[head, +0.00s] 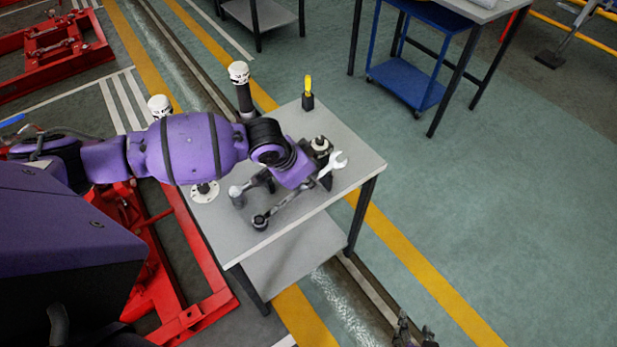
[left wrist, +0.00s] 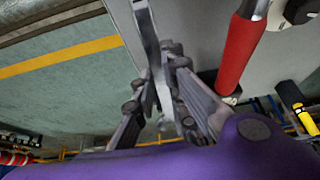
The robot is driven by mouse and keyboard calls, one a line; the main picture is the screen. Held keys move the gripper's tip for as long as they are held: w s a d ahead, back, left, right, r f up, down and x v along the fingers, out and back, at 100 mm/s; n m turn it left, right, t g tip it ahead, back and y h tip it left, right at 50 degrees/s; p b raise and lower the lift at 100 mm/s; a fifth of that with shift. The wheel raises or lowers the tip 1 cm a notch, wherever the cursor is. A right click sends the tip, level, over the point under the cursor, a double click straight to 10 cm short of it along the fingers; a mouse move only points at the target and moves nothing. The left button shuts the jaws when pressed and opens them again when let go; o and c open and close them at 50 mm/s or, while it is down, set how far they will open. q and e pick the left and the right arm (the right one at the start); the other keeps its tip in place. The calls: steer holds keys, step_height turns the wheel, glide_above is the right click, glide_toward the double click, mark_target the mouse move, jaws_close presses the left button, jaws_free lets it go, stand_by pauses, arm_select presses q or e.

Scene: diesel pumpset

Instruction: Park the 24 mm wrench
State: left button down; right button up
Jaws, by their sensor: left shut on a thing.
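The wrench (head: 335,163) shows its bright open jaw above the right part of the grey table. My left gripper is shut on the wrench; its fingers are mostly hidden behind my purple arm in the head view. In the left wrist view the wrench's silver shank (left wrist: 147,32) runs up from between the fingertips of my left gripper (left wrist: 157,95). I cannot tell whether the wrench touches anything. My right gripper (head: 413,333) is at the bottom edge of the head view, partly cut off, away from the table, with its fingers apart and empty.
The grey table (head: 352,150) also bears a yellow-handled screwdriver (head: 308,88) upright in a dark holder, and a dark socket-like piece (head: 260,222). A red handle (left wrist: 240,52) lies close right of the wrench in the left wrist view. A blue cart (head: 408,83) stands behind.

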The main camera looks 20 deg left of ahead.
arm_select(q)
steer(key=shift+f, duration=0.2)
steer(key=c, duration=1.7)
jaws_free()
steer(key=v, duration=1.2)
steer(key=s+d+f+n, duration=0.1)
steer(key=s+d+f, duration=0.25)
steer(key=s, duration=0.25)
steer(key=s+d+f, duration=0.3)
steer(key=s+f, duration=0.1)
steer(key=s, duration=0.2)
steer(key=s+a+f+n+g+y, duration=0.1)
steer(key=s+a+f+n+y, duration=0.15)
steer(key=s+a, duration=0.5)
steer(key=s+a+f+n+g+y, duration=0.1)
steer(key=s+a+f+n, duration=0.3)
steer(key=s, duration=0.6)
steer(key=w+d+f+t, duration=0.1)
steer(key=w+f+t, duration=0.1)
steer(key=f, duration=0.1)
steer(key=w+d+f+t, duration=0.1)
steer(key=w+f+t, duration=0.1)
steer(key=f, duration=0.2)
steer(key=w+d+f+t+h, duration=0.1)
steer(key=w+f+t, duration=0.1)
steer(key=w+f, duration=0.1)
steer(key=shift+w+f+t, duration=0.15)
steer(key=shift+f+t, duration=0.15)
steer(key=shift+t, duration=0.1)
